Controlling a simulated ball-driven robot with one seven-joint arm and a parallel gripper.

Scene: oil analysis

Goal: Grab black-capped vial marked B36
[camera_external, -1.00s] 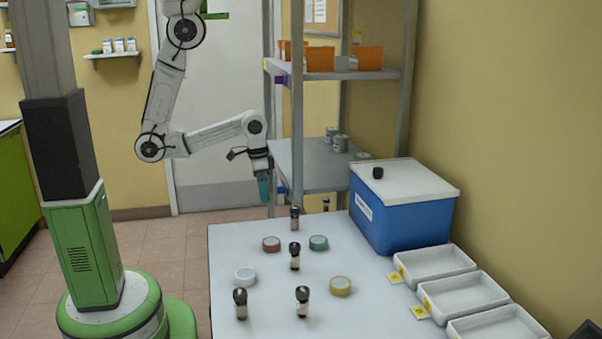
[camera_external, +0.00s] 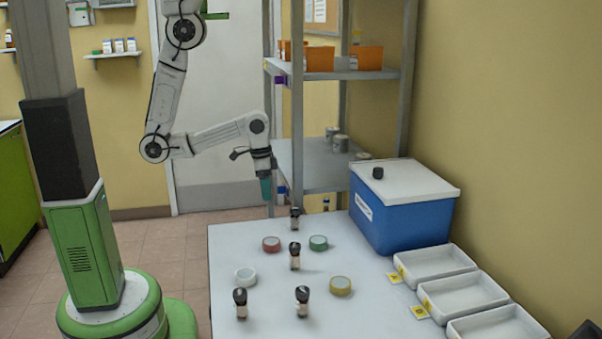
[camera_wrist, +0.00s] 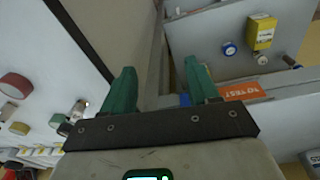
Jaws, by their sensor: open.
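Several black-capped vials stand upright on the white table in the external view: one near the far edge (camera_external: 295,219), one mid-table (camera_external: 295,257), and two at the front, left (camera_external: 240,304) and right (camera_external: 302,302). No vial marking is readable, so I cannot tell which is B36. My gripper (camera_external: 266,190) points down beyond the table's far edge, left of the far-edge vial and apart from it. In the wrist view its green fingers (camera_wrist: 161,88) are spread and empty. A vial (camera_wrist: 79,109) shows just left of the left finger.
Tape rolls, red (camera_external: 271,244), green (camera_external: 318,243), white (camera_external: 245,276) and yellow (camera_external: 340,286), lie among the vials. A blue box (camera_external: 405,222) with a white lid and white trays (camera_external: 436,262) stand at the right. A metal shelf rack (camera_external: 297,100) rises behind the table.

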